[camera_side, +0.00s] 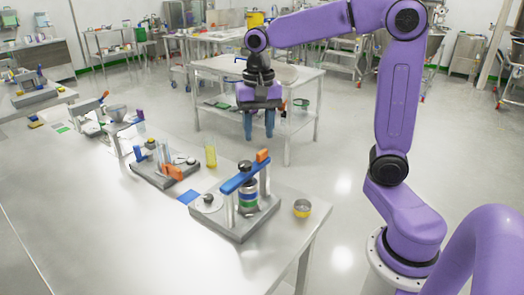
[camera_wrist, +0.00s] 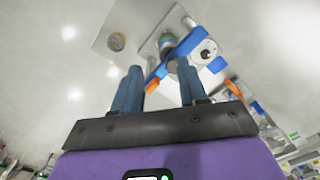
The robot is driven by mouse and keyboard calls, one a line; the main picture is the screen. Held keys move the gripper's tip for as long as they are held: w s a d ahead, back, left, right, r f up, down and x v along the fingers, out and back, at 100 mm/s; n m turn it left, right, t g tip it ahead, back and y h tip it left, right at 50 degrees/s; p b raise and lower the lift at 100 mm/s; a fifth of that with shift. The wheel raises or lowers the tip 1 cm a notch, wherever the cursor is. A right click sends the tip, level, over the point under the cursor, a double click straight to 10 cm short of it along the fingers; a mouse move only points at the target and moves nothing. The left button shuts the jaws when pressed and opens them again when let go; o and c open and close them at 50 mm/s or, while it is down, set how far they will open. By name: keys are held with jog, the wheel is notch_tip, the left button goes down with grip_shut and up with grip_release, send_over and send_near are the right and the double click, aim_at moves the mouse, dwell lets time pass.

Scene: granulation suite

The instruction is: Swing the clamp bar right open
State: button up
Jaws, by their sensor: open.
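The blue clamp bar (camera_side: 238,181) lies across a grey fixture (camera_side: 238,228) near the bench corner, between two metal posts. It passes by the top of a banded jar (camera_side: 247,202). An orange tab (camera_side: 262,157) stands at its right end in the side view. In the wrist view the bar (camera_wrist: 190,42) shows beyond the fingers, with the jar (camera_wrist: 167,42) beside it and the orange tab near the left fingertip. My gripper (camera_side: 259,136) is open and empty, pointing down, above and apart from the bar. Its blue fingers (camera_wrist: 158,70) also show in the wrist view.
A round metal tin (camera_side: 302,209) stands right of the fixture near the bench edge. A yellow cylinder (camera_side: 210,156) and a blue pad (camera_side: 188,197) lie to its left. Another fixture (camera_side: 165,168) stands farther back. The front left of the bench is clear.

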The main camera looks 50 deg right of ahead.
aim_at(262, 151)
jog(key=w+d+r+m, duration=0.3)
jog(key=w+d+m, duration=0.4)
jog(key=d+m, duration=0.35)
jog(key=f, duration=1.7)
jog(key=shift+d, duration=0.2)
grip_shut()
